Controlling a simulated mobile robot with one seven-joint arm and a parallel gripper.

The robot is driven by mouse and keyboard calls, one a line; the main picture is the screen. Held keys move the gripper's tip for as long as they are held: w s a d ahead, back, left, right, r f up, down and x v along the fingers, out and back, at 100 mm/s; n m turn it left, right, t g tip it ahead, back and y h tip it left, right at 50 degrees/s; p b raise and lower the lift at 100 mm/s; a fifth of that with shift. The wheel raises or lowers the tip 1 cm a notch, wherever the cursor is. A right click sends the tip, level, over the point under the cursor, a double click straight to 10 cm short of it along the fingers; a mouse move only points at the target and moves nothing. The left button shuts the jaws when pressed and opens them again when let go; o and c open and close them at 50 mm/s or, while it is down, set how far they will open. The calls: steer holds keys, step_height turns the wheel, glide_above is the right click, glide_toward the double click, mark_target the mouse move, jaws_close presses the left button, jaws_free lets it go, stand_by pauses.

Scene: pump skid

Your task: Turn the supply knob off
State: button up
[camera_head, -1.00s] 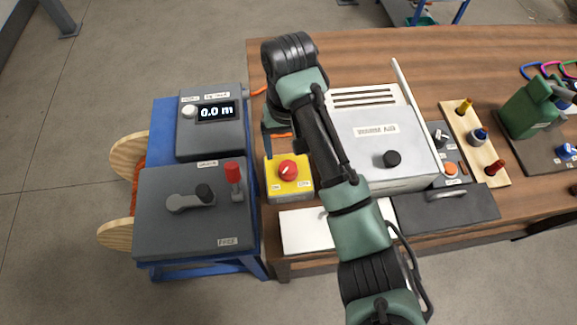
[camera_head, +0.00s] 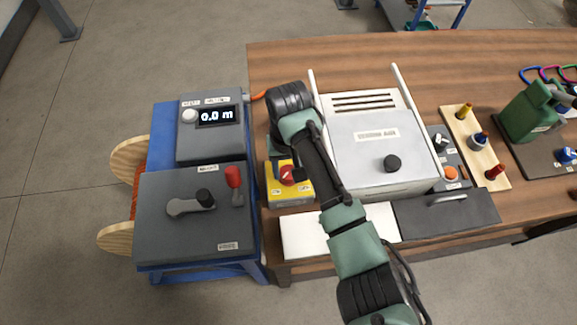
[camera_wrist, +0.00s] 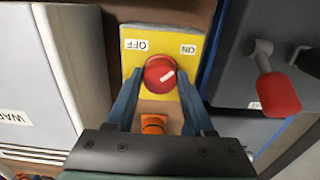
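The supply knob is a round red knob (camera_wrist: 160,74) with a white pointer mark on a yellow box (camera_wrist: 190,60). In the wrist view the OFF label is upper left and the ON label upper right; the mark slants up to the right, toward ON. The knob also shows in the head view (camera_head: 287,176), on the yellow box (camera_head: 290,195) at the table's left edge. My gripper (camera_wrist: 160,80) is open, with one blue-grey finger on each side of the knob. Narrow gaps seem to show between fingers and knob; I cannot tell whether they touch.
A grey winch box (camera_head: 190,230) with a crank and red-handled lever (camera_wrist: 275,90) stands close beside the yellow box. A white warm-air unit (camera_head: 370,150) is on the other side. An orange piece (camera_wrist: 153,124) shows between my fingers. A white plate (camera_head: 305,235) lies in front.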

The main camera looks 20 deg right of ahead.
jaws_close()
steer(key=shift+r+n+p, duration=0.1)
steer(key=shift+n+p, duration=0.2)
steer(key=shift+n, duration=0.1)
steer(key=n+p, duration=0.2)
steer(key=n, duration=0.1)
steer(key=shift+r+n, duration=0.1)
steer(key=shift+n, duration=0.3)
steer(key=n+p, duration=0.2)
steer(key=n, duration=0.2)
steer(key=shift+n, duration=0.3)
steer(key=n+p, duration=0.1)
steer(key=n, duration=0.3)
steer(key=shift+w+p, duration=0.1)
steer(key=shift+p, duration=0.3)
steer(key=n+p, duration=0.1)
steer(key=n, duration=0.3)
steer(key=shift+n, duration=0.3)
